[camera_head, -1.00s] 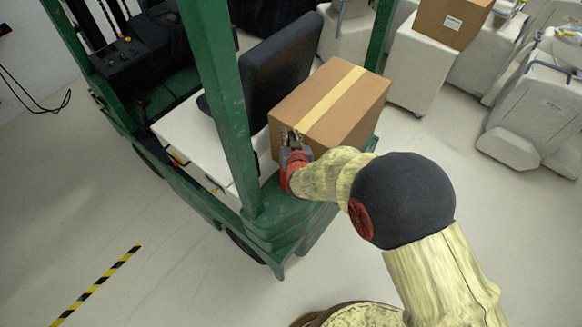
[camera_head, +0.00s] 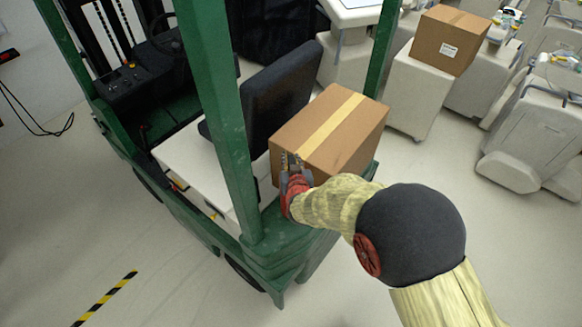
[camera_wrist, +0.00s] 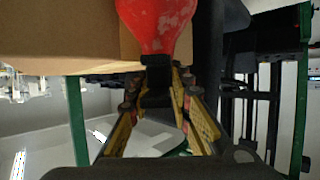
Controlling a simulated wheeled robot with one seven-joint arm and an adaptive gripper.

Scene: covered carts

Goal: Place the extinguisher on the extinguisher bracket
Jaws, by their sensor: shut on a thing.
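A red extinguisher (camera_wrist: 157,22) shows at the top of the wrist view, its dark neck between my gripper's yellow fingers. My gripper (camera_head: 290,160) is shut on that neck; its fingers also show in the wrist view (camera_wrist: 160,85). The far end of the extinguisher is cut off by the frame. In the head view my gripper is at the near left face of a cardboard box, at the rear of a green forklift (camera_head: 265,232); I cannot tell if they touch. I cannot make out the extinguisher bracket in either view.
The taped cardboard box (camera_head: 355,150) sits on the forklift's rear behind the black seat (camera_head: 280,95). A green post (camera_head: 220,120) stands left of my gripper. Covered carts (camera_head: 525,135) and another box (camera_head: 450,40) fill the right back.

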